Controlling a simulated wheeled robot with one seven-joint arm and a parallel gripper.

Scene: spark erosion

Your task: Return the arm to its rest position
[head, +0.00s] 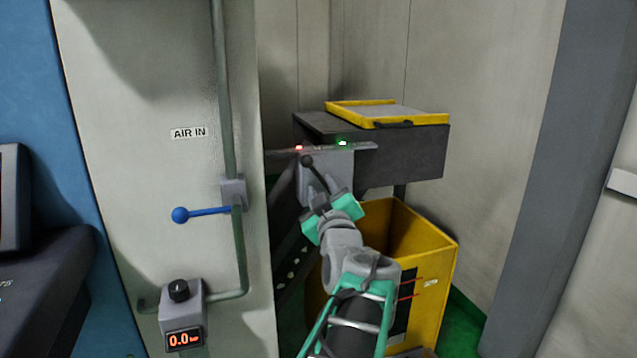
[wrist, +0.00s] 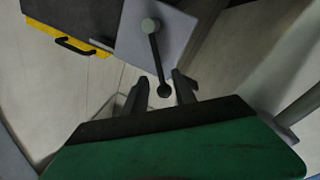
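My arm reaches up from the bottom of the head view, and my gripper (head: 316,200) is in front of a grey plate (head: 340,170) below the dark box. In the wrist view my gripper's (wrist: 161,78) two dark fingers are apart. A black lever (wrist: 156,55) hangs from a round pivot on the grey plate. Its ball end (wrist: 164,90) appears between the fingers; I cannot tell whether they touch it. The lever (head: 316,175) also shows in the head view, its lower part close to my gripper.
A dark box (head: 415,155) with a yellow-framed lid (head: 390,110) stands behind. A yellow bin (head: 430,270) is below it, close to my arm. At left, a pale panel (head: 150,90) carries a blue-handled valve (head: 205,213) and a gauge reading 0.0 (head: 184,340). A grey column (head: 540,170) stands right.

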